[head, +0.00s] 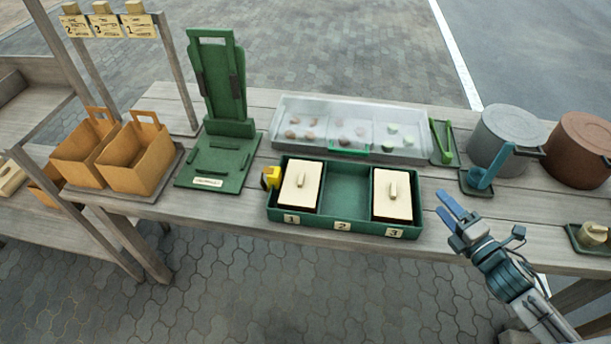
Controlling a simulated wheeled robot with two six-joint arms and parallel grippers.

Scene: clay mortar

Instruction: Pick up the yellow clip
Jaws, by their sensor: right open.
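The yellow clip (271,178) sits at the left rim of a green tray (345,190), beside the cream lid over compartment 1. It is small in the picture, and I cannot tell whether it grips the rim. My right gripper (456,205) has blue fingers, which are apart and empty. It is over the table's front edge, to the right of the tray and well apart from the clip. My left gripper is not in view.
Cream lids (299,187) cover compartments 1 and 3; compartment 2 is open. Behind stands a clear-covered case (350,125). A green stand (222,110) and orange baskets (138,158) are left; a grey pot (505,140) and brown pot (580,150) are right.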

